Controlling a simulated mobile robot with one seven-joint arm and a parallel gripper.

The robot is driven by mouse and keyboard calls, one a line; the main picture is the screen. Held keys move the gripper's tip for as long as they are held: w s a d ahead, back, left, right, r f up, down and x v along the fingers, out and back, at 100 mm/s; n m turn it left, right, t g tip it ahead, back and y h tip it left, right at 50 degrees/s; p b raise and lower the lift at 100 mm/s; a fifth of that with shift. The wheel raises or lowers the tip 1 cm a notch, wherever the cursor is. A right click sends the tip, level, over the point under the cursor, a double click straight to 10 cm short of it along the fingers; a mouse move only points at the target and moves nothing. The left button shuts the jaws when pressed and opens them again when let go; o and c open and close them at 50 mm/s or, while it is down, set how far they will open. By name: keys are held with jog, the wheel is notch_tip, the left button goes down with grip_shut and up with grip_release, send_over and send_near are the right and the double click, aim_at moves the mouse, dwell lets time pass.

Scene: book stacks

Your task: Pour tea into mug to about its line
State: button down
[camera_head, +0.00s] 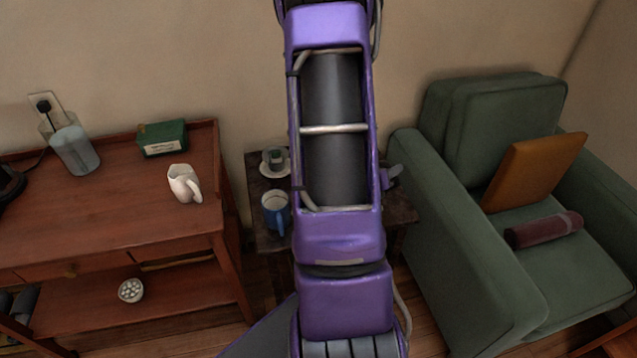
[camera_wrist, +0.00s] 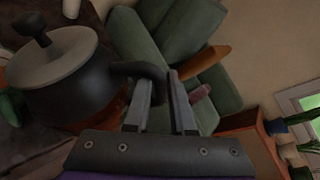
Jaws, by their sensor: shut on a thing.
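A dark teapot (camera_wrist: 70,92) with a grey lid and black knob fills the left of the wrist view. My gripper (camera_wrist: 160,85) is shut on its dark handle (camera_wrist: 140,70). I cannot make out its spout or any stream of tea. A blue mug (camera_head: 276,214) with a pale inside stands on the small dark side table (camera_head: 398,207), just left of my arm in the head view. Its line and how full it is are too small to tell. My arm hides the gripper, the teapot and the middle of that table in the head view.
A white pitcher (camera_head: 184,184), a green box (camera_head: 162,138) and a clear jug (camera_head: 75,150) stand on the red-brown table (camera_head: 110,215). A cup (camera_head: 275,158) on a saucer (camera_head: 286,172) stands behind the mug. A green armchair (camera_head: 440,215) is at right.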

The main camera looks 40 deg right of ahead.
jog(key=shift+w+a+r+n+g+h, duration=0.1)
jog(key=shift+w+r+n+g+h, duration=0.3)
jog(key=shift+w+r+n+h, duration=0.15)
dwell(1.4)
jog(key=s+d+f+m+t+y, duration=0.1)
jog(key=s+f+m+t, duration=0.1)
jog(key=f, duration=0.6)
jog(key=s+d+f+m+t, duration=0.1)
jog(key=s+f+m, duration=0.4)
jog(key=s+f, duration=0.2)
jog(key=shift+s+d+f+t+y, duration=0.25)
jog(key=shift+d+f+t+y, duration=0.15)
jog(key=shift+f, duration=0.3)
jog(key=shift+m, duration=0.25)
notch_tip(320, 180, up, 5)
jog(key=p, duration=0.3)
jog(key=shift+p, duration=0.3)
